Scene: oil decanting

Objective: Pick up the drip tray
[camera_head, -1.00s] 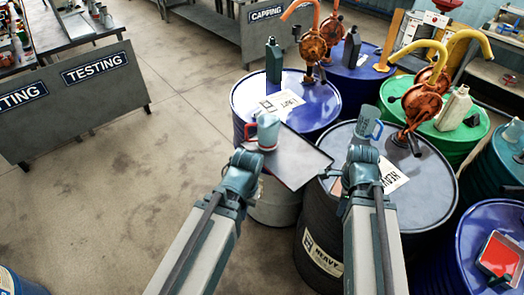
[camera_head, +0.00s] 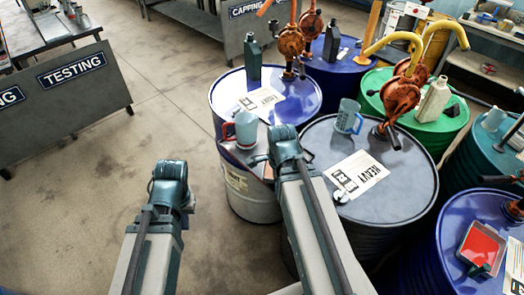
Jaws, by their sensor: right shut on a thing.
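A flat dark tray (camera_head: 259,165), the drip tray as far as I can tell, lies at the top of the pale drum in the middle. A grey jug with a red handle (camera_head: 246,129) stands over its far part. My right gripper (camera_head: 283,132) is at the tray's right side, shut on it; its own body hides its fingertips and much of the tray. My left gripper (camera_head: 171,172) is left of the tray, apart from it over the floor; its fingers are hidden.
A dark drum (camera_head: 405,200) with a "HEAVY" sheet and a blue-grey mug (camera_head: 348,117) stands right of the tray. A blue drum (camera_head: 226,100) is behind. A small tray of red liquid (camera_head: 482,245) sits on the right blue drum. Open floor lies left.

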